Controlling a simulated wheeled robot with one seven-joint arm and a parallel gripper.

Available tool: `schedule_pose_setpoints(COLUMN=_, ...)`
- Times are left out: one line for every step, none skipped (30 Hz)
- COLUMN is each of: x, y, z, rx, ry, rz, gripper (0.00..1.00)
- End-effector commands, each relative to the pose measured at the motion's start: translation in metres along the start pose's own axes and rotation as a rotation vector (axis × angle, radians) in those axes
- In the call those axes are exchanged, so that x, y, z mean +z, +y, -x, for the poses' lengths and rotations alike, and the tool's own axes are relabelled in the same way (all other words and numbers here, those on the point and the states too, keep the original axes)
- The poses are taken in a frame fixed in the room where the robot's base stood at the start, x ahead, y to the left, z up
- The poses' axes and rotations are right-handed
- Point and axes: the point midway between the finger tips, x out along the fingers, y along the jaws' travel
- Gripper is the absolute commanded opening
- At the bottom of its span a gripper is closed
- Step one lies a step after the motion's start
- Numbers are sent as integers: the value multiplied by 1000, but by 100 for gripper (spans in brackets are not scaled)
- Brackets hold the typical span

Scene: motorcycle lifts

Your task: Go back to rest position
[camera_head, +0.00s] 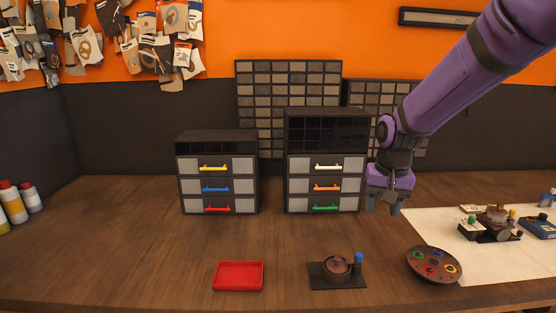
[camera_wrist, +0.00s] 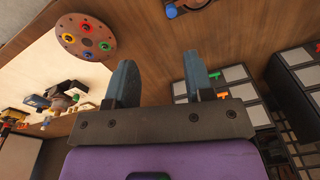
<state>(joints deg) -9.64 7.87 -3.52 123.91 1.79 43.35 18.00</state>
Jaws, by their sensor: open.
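My gripper (camera_head: 384,204) hangs from the purple arm to the right of the right drawer cabinet, above the table. In the wrist view its two blue-grey fingers (camera_wrist: 161,82) are apart with nothing between them. The right cabinet (camera_head: 284,185) has drawers with white, orange and green handles, all looking shut. The left cabinet (camera_head: 181,186) has yellow, blue and red handles, also looking shut. The gripper looks apart from the cabinets and from the things on the table.
A red tray (camera_head: 238,288), a dark base with a round brown part and blue knob (camera_head: 337,268), and a round plate with coloured rings (camera_head: 434,265) lie near the front edge. A white sheet (camera_head: 420,222) with small mechanical parts covers the right. Bottles (camera_head: 13,203) stand left. The middle is clear.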

Motion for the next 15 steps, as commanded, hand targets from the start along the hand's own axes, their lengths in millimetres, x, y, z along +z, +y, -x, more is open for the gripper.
schedule_pose_setpoints(x=8, y=6, z=16, rx=-9, ry=21, rz=9, gripper=48)
schedule_pose_setpoints(x=14, y=9, z=24, rx=-13, ry=30, rz=14, gripper=48)
schedule_pose_setpoints(x=20, y=13, z=34, rx=-18, ry=44, rz=22, gripper=48)
schedule_pose_setpoints(x=25, y=16, z=41, rx=-22, ry=54, rz=30, gripper=48)
schedule_pose_setpoints(x=31, y=20, z=48, rx=-25, ry=64, rz=36, gripper=48)
schedule_pose_setpoints(x=38, y=24, z=58, rx=-29, ry=78, rz=45, gripper=48)
schedule_pose_setpoints(x=44, y=27, z=64, rx=-32, ry=88, rz=52, gripper=48)
schedule_pose_setpoints(x=50, y=30, z=70, rx=-35, ry=98, rz=58, gripper=48)
schedule_pose_setpoints(x=58, y=34, z=79, rx=-38, ry=112, rz=66, gripper=48)
schedule_pose_setpoints(x=64, y=37, z=84, rx=-40, ry=123, rz=73, gripper=48)
schedule_pose_setpoints(x=71, y=40, z=90, rx=-42, ry=133, rz=81, gripper=48)
schedule_pose_setpoints(x=79, y=44, z=97, rx=-44, ry=148, rz=89, gripper=48)
schedule_pose_setpoints(x=86, y=47, z=102, rx=-46, ry=157, rz=95, gripper=48)
schedule_pose_setpoints(x=92, y=51, z=107, rx=-47, ry=168, rz=102, gripper=48)
schedule_pose_setpoints(x=101, y=55, z=113, rx=-48, ry=182, rz=110, gripper=48)
